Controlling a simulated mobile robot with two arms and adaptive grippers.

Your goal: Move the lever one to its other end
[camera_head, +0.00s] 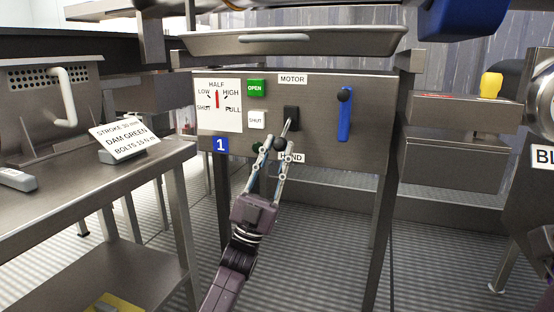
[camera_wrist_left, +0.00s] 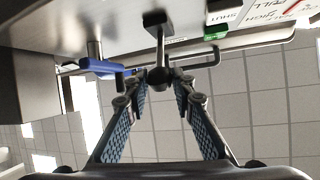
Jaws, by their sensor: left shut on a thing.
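Lever one is a thin metal rod with a black ball knob (camera_head: 279,144), coming out of a black slot plate (camera_head: 291,117) on the grey panel (camera_head: 325,134) marked 1. The rod slants down from the plate, toward the HAND label (camera_head: 291,157) and away from the MOTOR label (camera_head: 292,79). My left gripper (camera_head: 277,147) reaches up from below and is shut on the knob. In the left wrist view the knob (camera_wrist_left: 160,78) sits between the two fingertips (camera_wrist_left: 161,80). My right gripper is in neither view.
A blue handle (camera_head: 344,119) hangs right of the lever. Green OPEN (camera_head: 256,88) and white SHUT (camera_head: 257,120) buttons are left, beside a dial (camera_head: 218,105) with its red pointer at HALF. A tray (camera_head: 290,42) overhangs the panel. A metal table (camera_head: 95,187) stands left.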

